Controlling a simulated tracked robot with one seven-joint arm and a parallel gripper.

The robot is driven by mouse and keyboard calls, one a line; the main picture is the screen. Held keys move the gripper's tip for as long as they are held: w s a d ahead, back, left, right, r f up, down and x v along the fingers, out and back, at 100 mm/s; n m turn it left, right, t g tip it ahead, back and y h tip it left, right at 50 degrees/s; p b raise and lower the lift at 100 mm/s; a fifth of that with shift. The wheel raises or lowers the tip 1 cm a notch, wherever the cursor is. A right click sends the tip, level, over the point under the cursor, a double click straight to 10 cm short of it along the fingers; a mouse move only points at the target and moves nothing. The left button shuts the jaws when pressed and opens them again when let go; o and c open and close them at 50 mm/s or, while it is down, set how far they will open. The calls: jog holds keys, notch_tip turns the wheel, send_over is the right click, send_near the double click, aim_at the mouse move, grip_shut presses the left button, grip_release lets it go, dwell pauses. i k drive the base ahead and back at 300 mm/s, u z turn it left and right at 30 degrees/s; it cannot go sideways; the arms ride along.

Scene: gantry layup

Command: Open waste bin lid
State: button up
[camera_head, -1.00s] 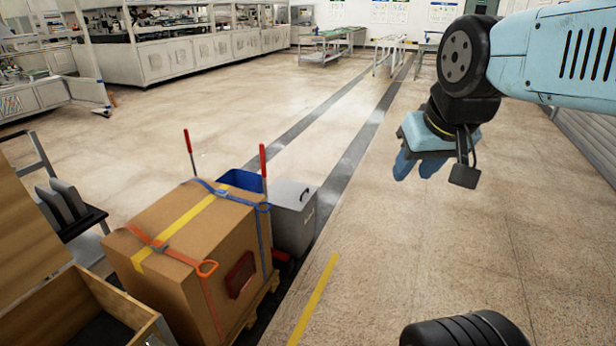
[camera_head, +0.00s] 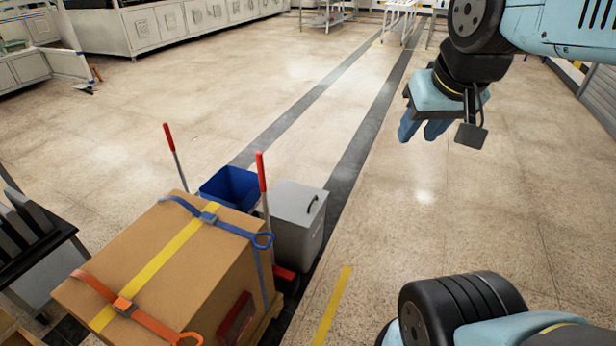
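A grey waste bin (camera_head: 305,240) stands on the floor just right of a blue open bin, behind the large strapped cardboard box. Its flat lid (camera_head: 290,200) is closed, with a dark handle (camera_head: 312,204) near its right edge. My gripper (camera_head: 422,130) hangs in the air at the upper right, pointing down, well apart from the bin. Its two blue fingers are seen partly overlapping, and the gap between them is unclear. Nothing shows held in it.
The cardboard box (camera_head: 175,285) with yellow, blue and orange straps stands on a pallet at lower left. Two red-handled poles rise beside the blue bin (camera_head: 230,187). Black trolley (camera_head: 45,250) at left. The floor right of the grey bin is clear.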

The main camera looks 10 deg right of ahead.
aim_at(294, 203)
jog(key=u, duration=0.05)
jog(key=i, duration=0.85)
jog(key=u, duration=0.15)
